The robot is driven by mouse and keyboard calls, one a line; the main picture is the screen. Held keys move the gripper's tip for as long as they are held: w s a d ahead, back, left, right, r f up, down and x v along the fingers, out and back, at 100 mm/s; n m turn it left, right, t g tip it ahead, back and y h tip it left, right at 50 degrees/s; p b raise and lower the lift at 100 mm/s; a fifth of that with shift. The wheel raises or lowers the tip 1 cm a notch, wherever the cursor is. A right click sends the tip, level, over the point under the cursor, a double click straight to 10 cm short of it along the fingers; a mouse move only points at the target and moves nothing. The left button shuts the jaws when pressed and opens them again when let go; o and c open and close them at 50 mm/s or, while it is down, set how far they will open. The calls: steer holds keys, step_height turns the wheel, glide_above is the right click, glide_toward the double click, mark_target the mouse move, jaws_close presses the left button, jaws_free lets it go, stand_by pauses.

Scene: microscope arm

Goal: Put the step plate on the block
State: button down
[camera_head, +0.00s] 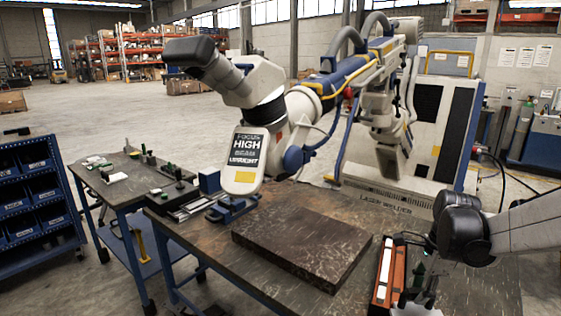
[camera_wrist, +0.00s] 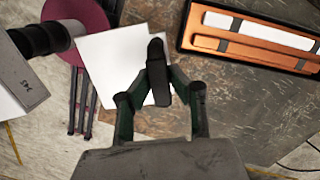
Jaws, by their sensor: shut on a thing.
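My gripper (camera_head: 424,282) is at the right of the bench in the head view, beside the orange-lined case. In the wrist view my gripper (camera_wrist: 157,72) has its fingertips drawn together on a small dark narrow piece (camera_wrist: 160,90), taken to be the step plate; its outline merges with the fingers. A white square sheet or plate (camera_wrist: 100,60) lies behind the fingertips; I cannot tell whether they touch it. A small upright blue block (camera_head: 209,181) stands at the bench's far left. A broad dark slab (camera_head: 300,238) lies mid-bench. Which one is the task's block is unclear.
The open case with orange lining (camera_head: 388,275) holds a white bar and lies left of my gripper. Bare bench top (camera_head: 205,245) lies left of the slab.

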steer(key=w+a+n, duration=0.3)
steer(key=a+n, duration=0.4)
steer(key=n, duration=0.2)
steer(key=w+a+n+g+h, duration=0.1)
steer(key=w+a+n, duration=0.3)
steer(key=a+n, duration=0.3)
steer(key=shift+a+f+n+g, duration=0.3)
steer(key=shift+f+n, duration=0.15)
steer(key=shift+n, duration=1.15)
